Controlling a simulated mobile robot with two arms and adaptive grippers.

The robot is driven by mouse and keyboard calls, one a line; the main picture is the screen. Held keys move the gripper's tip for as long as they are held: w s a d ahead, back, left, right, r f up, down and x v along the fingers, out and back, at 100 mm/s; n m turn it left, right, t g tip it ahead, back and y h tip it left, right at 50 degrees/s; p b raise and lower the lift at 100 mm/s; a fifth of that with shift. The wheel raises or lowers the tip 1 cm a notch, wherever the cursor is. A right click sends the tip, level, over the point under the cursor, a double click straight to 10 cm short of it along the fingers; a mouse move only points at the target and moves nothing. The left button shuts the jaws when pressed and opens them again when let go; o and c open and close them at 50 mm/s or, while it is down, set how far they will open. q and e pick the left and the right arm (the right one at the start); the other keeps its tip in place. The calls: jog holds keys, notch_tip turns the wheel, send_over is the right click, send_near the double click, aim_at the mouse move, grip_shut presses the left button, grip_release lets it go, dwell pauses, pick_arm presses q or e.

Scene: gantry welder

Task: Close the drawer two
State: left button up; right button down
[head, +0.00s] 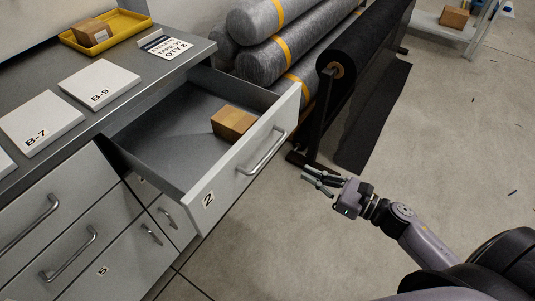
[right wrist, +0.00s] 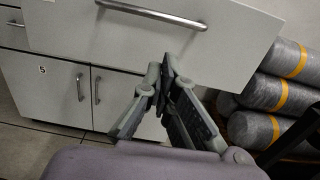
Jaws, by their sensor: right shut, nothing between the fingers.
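Drawer two (head: 224,178) is pulled far out of the grey cabinet in the head view. Its white front bears the label 2 and a bar handle (head: 262,152). A brown box (head: 233,121) sits inside it near the front. My right gripper (head: 308,176) is to the right of the drawer front, apart from it, with its fingers toward the drawer. In the right wrist view the fingertips (right wrist: 163,70) are together and empty, below the handle (right wrist: 152,14) in the picture. My left gripper is not in view.
White panels B-7 (head: 42,121) and B-9 (head: 99,84) and a yellow tray (head: 106,33) lie on the cabinet top. Grey rolls (head: 290,50) and a black roll on a stand (head: 352,68) stand behind the drawer.

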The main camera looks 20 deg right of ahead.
aim_at(261, 151)
jog(key=p+x, duration=0.2)
jog(key=x, duration=0.9)
jog(key=shift+r+p, duration=0.1)
jog(key=shift+p, duration=0.2)
jog(key=shift+w+a, duration=0.4)
jog(key=shift+w, duration=0.1)
